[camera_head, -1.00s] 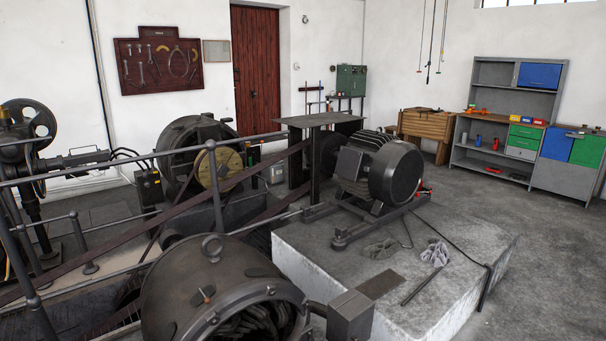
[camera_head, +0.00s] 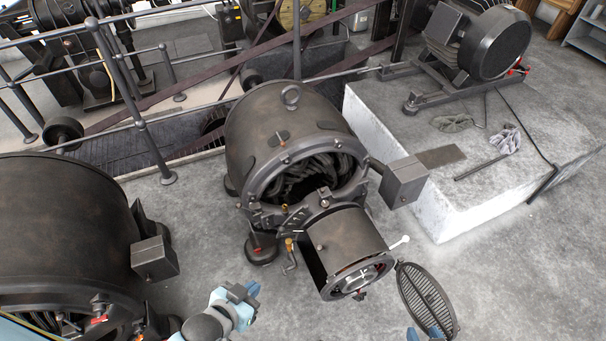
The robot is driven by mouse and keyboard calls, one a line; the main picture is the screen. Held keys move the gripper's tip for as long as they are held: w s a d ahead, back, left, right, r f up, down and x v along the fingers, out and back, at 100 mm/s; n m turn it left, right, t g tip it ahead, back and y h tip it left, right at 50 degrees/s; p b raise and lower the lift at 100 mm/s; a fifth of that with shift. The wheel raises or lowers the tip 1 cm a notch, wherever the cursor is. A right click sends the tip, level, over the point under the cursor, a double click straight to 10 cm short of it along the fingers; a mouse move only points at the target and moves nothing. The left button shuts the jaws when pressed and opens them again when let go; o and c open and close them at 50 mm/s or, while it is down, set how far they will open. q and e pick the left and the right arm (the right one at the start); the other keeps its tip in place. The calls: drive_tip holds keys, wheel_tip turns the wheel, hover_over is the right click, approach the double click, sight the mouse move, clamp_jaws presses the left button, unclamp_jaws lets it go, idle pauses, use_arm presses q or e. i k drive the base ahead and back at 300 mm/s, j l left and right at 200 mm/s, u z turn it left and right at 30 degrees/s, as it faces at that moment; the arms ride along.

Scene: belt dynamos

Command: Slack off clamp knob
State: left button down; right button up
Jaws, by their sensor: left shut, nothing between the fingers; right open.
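The open dynamo (camera_head: 290,130) stands in the middle with its windings showing and a cylindrical end housing (camera_head: 345,240) at its front. I cannot tell which part is the clamp knob.
An oval slatted grille (camera_head: 427,298) stands open right of the housing. A grey box (camera_head: 403,182) juts from the dynamo's right side. A second dynamo (camera_head: 60,240) fills the left. A concrete plinth (camera_head: 450,205) with a motor (camera_head: 490,45) and rags lies right. Railings (camera_head: 130,100) run behind.

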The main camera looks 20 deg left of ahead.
sight(324, 203)
drive_tip(key=i+l+u, duration=0.15)
drive_tip(key=u, duration=0.25)
drive_tip(key=i+l+u, duration=0.1)
drive_tip(key=l+u, duration=0.3)
drive_tip(key=i+l+u, duration=0.1)
drive_tip(key=u, duration=0.3)
drive_tip(key=k+l, duration=0.05)
drive_tip(key=l, duration=0.05)
